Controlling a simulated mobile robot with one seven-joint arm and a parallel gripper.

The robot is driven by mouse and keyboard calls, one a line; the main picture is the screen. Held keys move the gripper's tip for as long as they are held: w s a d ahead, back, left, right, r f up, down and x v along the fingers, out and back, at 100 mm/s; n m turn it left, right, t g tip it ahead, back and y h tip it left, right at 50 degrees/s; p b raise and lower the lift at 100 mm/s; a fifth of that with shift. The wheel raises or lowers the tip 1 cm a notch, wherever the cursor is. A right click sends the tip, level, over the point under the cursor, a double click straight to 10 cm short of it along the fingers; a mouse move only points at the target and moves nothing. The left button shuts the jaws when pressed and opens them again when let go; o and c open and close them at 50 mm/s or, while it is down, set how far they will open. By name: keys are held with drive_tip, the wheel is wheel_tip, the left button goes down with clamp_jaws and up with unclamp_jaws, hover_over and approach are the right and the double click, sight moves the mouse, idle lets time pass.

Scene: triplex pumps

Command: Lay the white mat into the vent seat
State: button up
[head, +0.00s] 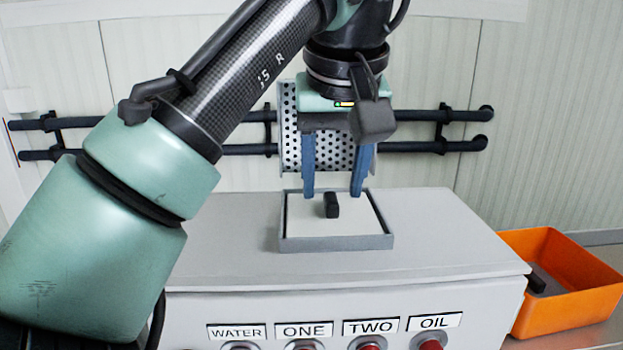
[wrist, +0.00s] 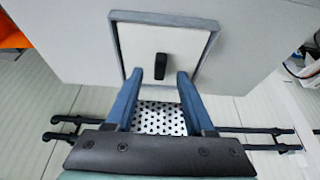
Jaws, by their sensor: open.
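The white mat (head: 352,218) lies flat inside a shallow grey-framed square seat (head: 335,244) on top of the grey cabinet. A small black grip block (head: 331,205) stands up from the middle of the mat. In the wrist view the mat (wrist: 190,48) fills the inside of the frame (wrist: 117,40), with the black block (wrist: 161,66) near its centre. My gripper (head: 333,195) has two blue fingers, spread apart and empty. The fingers point down at the far side of the seat; in the wrist view the fingertips (wrist: 161,74) lie to either side of the block without touching it.
An orange bin (head: 570,305) with a dark item inside stands right of the cabinet (head: 440,230). A perforated metal cylinder (head: 290,130) and dark horizontal pipes (head: 460,147) are behind my gripper. Labelled red knobs (head: 431,344) line the cabinet front. The cabinet top beside the seat is clear.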

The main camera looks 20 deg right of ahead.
drive_tip(key=p+v, duration=0.3)
drive_tip(key=v, duration=0.8)
drive_tip(key=shift+s, duration=0.1)
